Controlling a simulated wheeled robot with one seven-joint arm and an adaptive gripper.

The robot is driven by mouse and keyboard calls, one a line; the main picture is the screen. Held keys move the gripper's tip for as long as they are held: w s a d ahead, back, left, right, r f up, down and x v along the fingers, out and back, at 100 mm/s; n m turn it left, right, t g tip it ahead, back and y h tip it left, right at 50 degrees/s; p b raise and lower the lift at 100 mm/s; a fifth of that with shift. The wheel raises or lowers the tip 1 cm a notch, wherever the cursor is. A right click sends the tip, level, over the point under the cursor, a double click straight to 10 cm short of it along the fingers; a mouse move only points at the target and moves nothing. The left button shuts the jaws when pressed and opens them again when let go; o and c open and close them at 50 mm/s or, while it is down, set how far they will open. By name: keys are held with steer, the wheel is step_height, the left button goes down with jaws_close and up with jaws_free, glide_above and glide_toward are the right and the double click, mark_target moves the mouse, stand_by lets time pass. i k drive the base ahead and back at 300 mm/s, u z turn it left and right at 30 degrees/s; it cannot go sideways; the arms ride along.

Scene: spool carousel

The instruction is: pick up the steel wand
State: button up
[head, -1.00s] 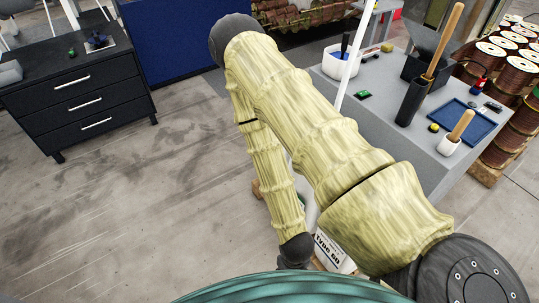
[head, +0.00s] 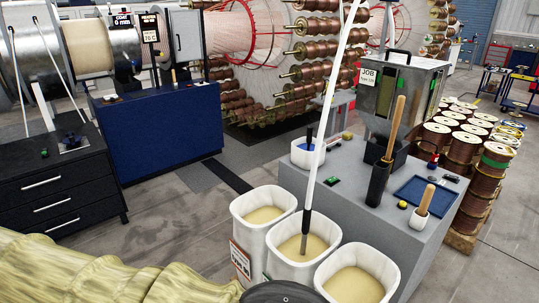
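A slim grey tube that looks like the steel wand (head: 305,226) stands nearly upright in the middle one of three white bins. Its lower end is in the pale tan material of the middle bin (head: 277,250). A long white hose or pole (head: 328,110) runs up from its top and out of the picture. My yellow-sleeved arm crosses the lower left, with a dark round joint at the bottom edge. My gripper is out of view, so its state and its distance from the wand do not show.
The left bin (head: 237,222) and right bin (head: 389,250) flank the middle one. A grey bench (head: 360,215) stands behind them, with a blue tray (head: 425,190), a black holder and a hopper. A black drawer cabinet (head: 60,195) is at left. Floor between cabinet and bins is clear.

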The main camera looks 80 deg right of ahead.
mark_target(305, 223)
steer(key=k, duration=0.85)
steer(key=z, duration=1.5)
